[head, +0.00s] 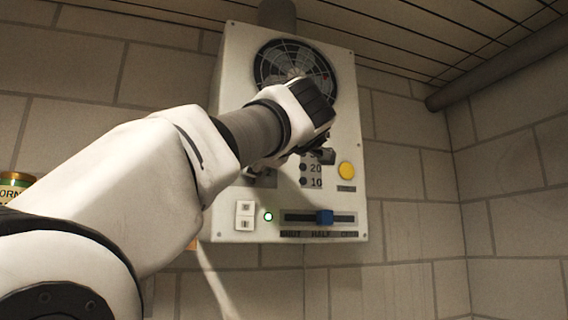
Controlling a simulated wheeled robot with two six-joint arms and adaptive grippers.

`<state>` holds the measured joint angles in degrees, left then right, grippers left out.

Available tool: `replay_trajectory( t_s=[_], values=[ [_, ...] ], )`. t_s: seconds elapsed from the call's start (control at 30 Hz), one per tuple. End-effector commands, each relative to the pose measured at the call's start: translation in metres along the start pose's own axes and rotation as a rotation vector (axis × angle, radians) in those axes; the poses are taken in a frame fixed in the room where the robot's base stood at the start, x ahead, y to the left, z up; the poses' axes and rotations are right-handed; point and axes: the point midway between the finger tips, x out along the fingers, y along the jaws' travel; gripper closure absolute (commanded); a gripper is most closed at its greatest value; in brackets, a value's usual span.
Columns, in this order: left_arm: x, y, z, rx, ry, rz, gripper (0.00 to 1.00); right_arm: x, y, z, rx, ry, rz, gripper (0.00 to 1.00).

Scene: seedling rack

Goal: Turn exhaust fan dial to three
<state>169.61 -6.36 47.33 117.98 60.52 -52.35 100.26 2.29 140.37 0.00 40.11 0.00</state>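The exhaust fan box (230,110) is a pale panel on the tiled wall, with a round black fan grille (290,62) at its top. My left arm reaches up from the lower left across the panel. My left gripper (290,160) is at the panel's middle, below the grille, facing the panel. The wrist covers most of its fingers, so I cannot tell how far apart they are. No dial shows clearly; a dark patch (262,179) is partly visible beneath the gripper. Whether the gripper touches anything is hidden. My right gripper is out of view.
A labelled can (15,186) stands at far left. A pipe (490,72) runs upper right.

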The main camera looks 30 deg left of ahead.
Motion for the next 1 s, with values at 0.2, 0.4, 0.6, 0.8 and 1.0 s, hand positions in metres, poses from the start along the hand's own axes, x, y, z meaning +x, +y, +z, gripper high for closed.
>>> replay_trajectory(
  t_s=[0.2,0.4,0.6,0.8,1.0],
  values=[
    [-0.0005,0.0014,-0.0001,0.15,0.0,0.003,0.93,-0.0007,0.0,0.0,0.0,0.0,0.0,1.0],
    [-0.0003,0.0011,0.0002,0.237,0.0,0.002,0.93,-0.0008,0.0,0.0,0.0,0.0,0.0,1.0],
    [-0.0002,0.0007,0.0004,0.275,0.0,0.001,0.93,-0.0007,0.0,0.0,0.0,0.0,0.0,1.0],
    [0.0,0.0003,0.0006,0.282,0.0,0.0,0.93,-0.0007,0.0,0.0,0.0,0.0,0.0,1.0],
    [0.0001,0.0,0.0007,0.281,0.0,-0.001,0.93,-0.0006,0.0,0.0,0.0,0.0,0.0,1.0]
  ],
)
